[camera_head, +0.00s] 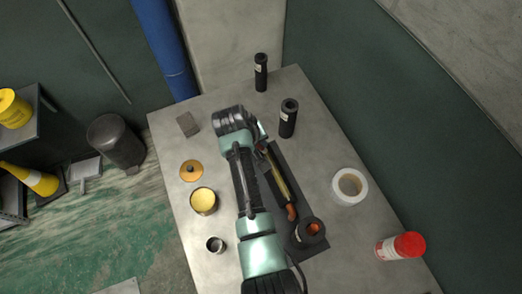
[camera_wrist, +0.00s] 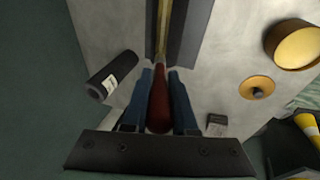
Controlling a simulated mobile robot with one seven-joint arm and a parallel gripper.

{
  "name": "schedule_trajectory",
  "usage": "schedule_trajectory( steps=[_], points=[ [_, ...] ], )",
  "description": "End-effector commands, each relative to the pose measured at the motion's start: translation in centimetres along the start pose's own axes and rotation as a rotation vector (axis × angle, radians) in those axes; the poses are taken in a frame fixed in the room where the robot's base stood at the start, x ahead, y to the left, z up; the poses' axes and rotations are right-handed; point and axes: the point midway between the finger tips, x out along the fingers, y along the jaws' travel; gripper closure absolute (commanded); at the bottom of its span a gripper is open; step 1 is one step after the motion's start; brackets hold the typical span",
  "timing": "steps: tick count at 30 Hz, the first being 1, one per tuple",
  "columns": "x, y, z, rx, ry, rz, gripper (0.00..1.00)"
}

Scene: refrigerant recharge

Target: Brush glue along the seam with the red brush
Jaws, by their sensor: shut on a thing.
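My gripper (camera_wrist: 160,78) has its two blue fingers closed on either side of a dark red handle (camera_wrist: 160,105), which appears to be the red brush. The bristles cannot be made out. A brass-coloured rod or strip (camera_wrist: 162,30) lies beyond the handle, between dark walls; whether it belongs to the brush is unclear. In the head view my arm partly hides the gripper, above the upper end of a long black holder (camera_head: 272,196). An open can with yellow contents (camera_head: 203,201) stands left of my arm; it also shows in the wrist view (camera_wrist: 292,46). The seam cannot be told clearly.
The grey table (camera_head: 330,225) also holds an orange lid (camera_head: 191,170), a small grey block (camera_head: 187,124), a small metal cup (camera_head: 215,245), black cylinders (camera_head: 288,118) and (camera_head: 261,72), a white tape roll (camera_head: 350,187) and a red-capped can (camera_head: 401,246). A green wall borders the right.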

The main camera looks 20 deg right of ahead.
Motion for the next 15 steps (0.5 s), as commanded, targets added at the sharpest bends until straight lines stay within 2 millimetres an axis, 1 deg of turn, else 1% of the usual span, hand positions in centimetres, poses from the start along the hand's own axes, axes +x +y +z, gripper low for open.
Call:
schedule_trajectory(
  steps=[1,6,15],
  points=[
    [0.3,-0.1,-0.6,0.0,0.003,0.0,1.0],
    [0.4,0.0,-1.6,0.001,0.001,0.0,1.0],
    [0.2,0.0,-1.8,0.0,0.0,0.0,1.0]
  ],
)
